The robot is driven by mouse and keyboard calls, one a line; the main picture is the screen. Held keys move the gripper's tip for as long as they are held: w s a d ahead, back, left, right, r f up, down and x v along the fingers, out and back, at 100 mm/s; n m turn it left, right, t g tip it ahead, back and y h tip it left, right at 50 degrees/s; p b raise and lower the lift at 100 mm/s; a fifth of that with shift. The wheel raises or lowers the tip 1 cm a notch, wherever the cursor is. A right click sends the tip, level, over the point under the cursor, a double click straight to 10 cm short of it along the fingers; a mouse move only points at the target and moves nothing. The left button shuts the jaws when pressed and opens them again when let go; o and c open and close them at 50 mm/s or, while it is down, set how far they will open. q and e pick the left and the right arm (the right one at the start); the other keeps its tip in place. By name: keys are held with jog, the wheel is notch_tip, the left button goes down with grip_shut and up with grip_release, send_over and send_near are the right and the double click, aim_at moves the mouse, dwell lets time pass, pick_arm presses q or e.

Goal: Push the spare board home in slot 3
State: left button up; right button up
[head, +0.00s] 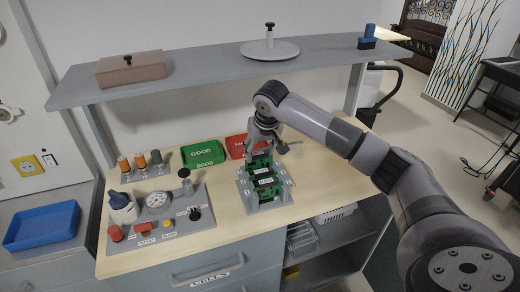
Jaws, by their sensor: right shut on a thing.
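The slotted rack (245,203) is a grey base on the wooden bench, with several green boards standing across it and small labels along its sides. My right gripper (261,153) reaches down from above at the back of the rack. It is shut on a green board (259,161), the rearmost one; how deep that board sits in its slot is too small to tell. Another green board (266,194) stands nearer the front. The slot numbers cannot be read. My left gripper is out of view.
A green tray (203,153) marked GOOD and a red tray (236,146) lie behind the rack. A control panel (165,222) with a gauge, knobs and buttons stands left of it. A grey shelf (205,67) spans above the bench. Bare bench lies right of the rack.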

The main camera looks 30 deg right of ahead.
jog(key=shift+f, duration=0.3)
dwell(0.4)
jog(key=shift+f+b, duration=0.4)
jog(key=shift+b, duration=0.1)
jog(key=shift+f+b, duration=0.65)
jog(key=shift+f, duration=0.35)
dwell(0.7)
jog(key=o, duration=1.2)
jog(key=shift+o, duration=0.2)
jog(key=shift+r, duration=0.1)
notch_tip(320, 180, up, 7)
jog(key=p, duration=0.5)
send_over(260, 158)
